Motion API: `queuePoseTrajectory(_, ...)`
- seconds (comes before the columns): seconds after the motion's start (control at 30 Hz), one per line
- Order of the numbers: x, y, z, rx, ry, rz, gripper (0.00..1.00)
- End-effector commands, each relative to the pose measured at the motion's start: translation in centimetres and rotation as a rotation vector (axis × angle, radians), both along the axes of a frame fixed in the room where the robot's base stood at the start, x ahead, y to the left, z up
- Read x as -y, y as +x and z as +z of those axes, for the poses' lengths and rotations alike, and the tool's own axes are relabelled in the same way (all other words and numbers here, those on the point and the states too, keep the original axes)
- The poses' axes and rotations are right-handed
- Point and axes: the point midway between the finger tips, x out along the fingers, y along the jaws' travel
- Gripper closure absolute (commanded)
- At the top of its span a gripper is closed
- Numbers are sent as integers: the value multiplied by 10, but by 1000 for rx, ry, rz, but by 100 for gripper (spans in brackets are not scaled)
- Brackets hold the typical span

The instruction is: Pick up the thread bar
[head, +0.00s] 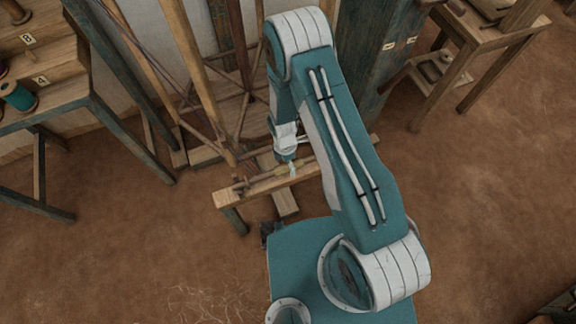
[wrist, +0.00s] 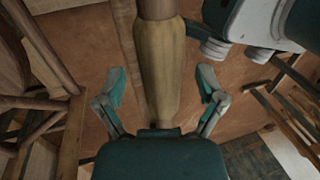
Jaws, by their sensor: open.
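The thread bar (wrist: 157,70) is a wooden rod with a thicker yellowish wound section. In the wrist view it runs from the top edge down between my fingers to the palm. In the head view the bar (head: 280,173) lies along a low wooden bench, partly covered by my gripper. My gripper (wrist: 162,75) is open, with one finger on each side of the yellowish section and visible gaps on both sides. In the head view my gripper (head: 291,166) is at the bench, over the bar; the fingertips are small there.
The low bench (head: 228,198) stands before the loom's upright wooden poles (head: 185,60). A table with thread spools (head: 20,97) is at the left. A small wooden table (head: 480,38) is at the upper right. The brown floor is clear at lower left and right.

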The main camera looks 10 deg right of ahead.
Motion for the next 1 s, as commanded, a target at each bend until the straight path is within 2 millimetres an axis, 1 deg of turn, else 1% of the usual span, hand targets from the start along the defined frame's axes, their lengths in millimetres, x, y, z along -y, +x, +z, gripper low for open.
queuePoseTrajectory(0.2,-1,0,-1,0,-1,-1,12)
queuePoseTrajectory(0.23,-1,0,-1,1,-2,0,21)
queuePoseTrajectory(0.27,-1,0,-1,1,-2,0,34)
queuePoseTrajectory(0.3,-1,0,-1,1,-2,1,52)
queuePoseTrajectory(0.37,-1,0,-1,1,-2,1,79)
queuePoseTrajectory(0.4,-1,0,-1,1,-2,1,96)
queuePoseTrajectory(0.43,-1,0,-1,1,-2,1,100)
queuePoseTrajectory(0.8,-1,0,0,0,-1,-1,100)
queuePoseTrajectory(0.93,-1,0,8,2,-1,-1,100)
queuePoseTrajectory(1.0,-1,1,15,3,0,-1,100)
